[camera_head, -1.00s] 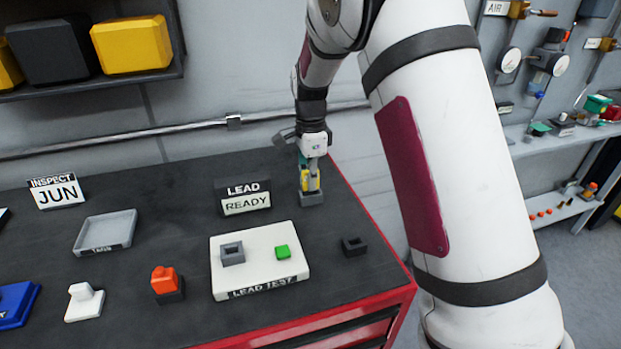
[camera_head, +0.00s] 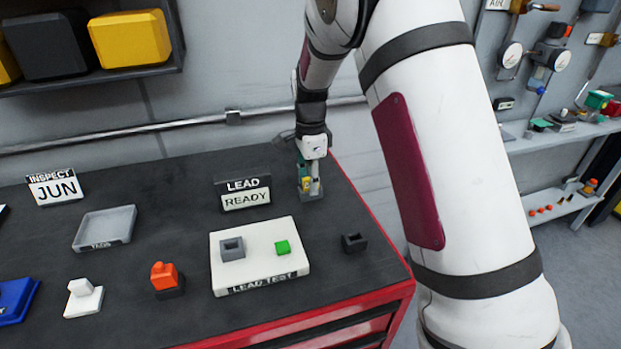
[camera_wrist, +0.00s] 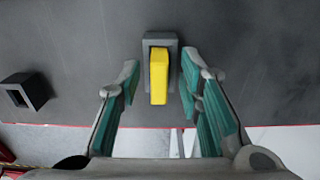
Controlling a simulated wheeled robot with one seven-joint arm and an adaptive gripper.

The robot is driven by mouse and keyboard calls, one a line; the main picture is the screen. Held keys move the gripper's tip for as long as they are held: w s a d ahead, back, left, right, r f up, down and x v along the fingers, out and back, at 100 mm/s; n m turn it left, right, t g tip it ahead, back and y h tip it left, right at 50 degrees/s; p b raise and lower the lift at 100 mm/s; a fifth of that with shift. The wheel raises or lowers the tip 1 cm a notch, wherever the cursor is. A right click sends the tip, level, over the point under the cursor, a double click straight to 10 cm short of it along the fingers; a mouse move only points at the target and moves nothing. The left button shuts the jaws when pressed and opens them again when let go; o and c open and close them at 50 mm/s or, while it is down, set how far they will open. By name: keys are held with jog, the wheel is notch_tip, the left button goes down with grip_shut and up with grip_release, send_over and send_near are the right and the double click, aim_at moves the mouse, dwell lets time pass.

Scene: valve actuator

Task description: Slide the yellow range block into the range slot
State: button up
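The yellow range block (camera_wrist: 159,76) stands in a small grey holder (camera_wrist: 151,38), with its top sticking out. In the head view the block (camera_head: 307,184) is partly hidden by my fingers, and the holder (camera_head: 314,197) sits near the back right of the bench. My gripper (camera_wrist: 160,80) is open, with one green-padded finger on each side of the block and a visible gap on both sides. In the head view my gripper (camera_head: 310,182) points down over the holder. I cannot tell which socket is the range slot.
A white LEAD TEST board (camera_head: 258,265) carries a grey socket (camera_head: 232,248) and a green block (camera_head: 283,247). A dark hollow socket (camera_head: 354,243) lies right of it, near the red bench edge. The LEAD READY sign (camera_head: 244,193) stands left of my gripper.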

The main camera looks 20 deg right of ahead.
notch_tip(320, 180, up, 12)
dwell(0.7)
jog(key=s+r+n+t, duration=0.1)
jog(key=s+r+n, duration=0.4)
jog(key=s, duration=0.4)
jog(key=s+r+n+t, duration=0.2)
jog(key=s+r+n, duration=0.25)
jog(key=s, duration=0.35)
jog(key=s+f+n+t, duration=0.1)
jog(key=s+n+t, duration=0.1)
jog(key=s+n, duration=0.6)
jog(key=s, duration=0.7)
jog(key=shift+f, duration=0.35)
